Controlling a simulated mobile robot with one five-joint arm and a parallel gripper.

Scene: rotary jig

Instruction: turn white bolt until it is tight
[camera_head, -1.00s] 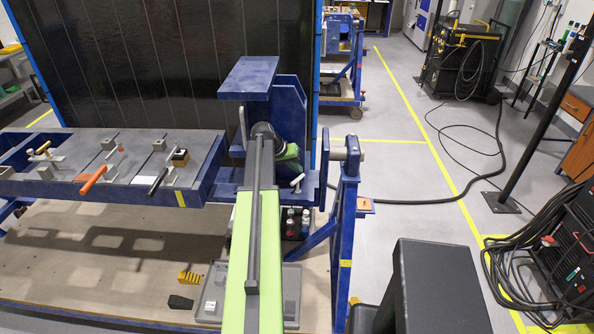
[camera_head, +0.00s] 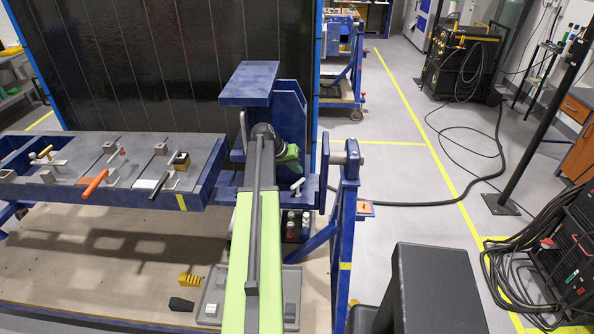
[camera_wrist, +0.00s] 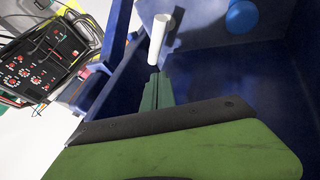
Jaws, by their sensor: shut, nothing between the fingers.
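The white bolt (camera_wrist: 161,38) is a short white cylinder standing out from the blue jig in the upper middle of the wrist view. In the head view a small white bolt (camera_head: 297,184) shows at the right end of the jig, below and right of my wrist. My gripper (camera_wrist: 157,76) is shut and empty. Its narrow green fingers reach to just below the bolt's lower end in the wrist view; I cannot tell whether they touch it. In the head view my gripper (camera_head: 289,155) is mostly hidden behind my arm.
The blue rotary jig (camera_head: 250,92) has an upright bracket close around my wrist. A bench with clamps and an orange handle (camera_head: 95,183) extends left. A blue round knob (camera_wrist: 243,17) is right of the bolt. A grey tray (camera_head: 209,304) lies below.

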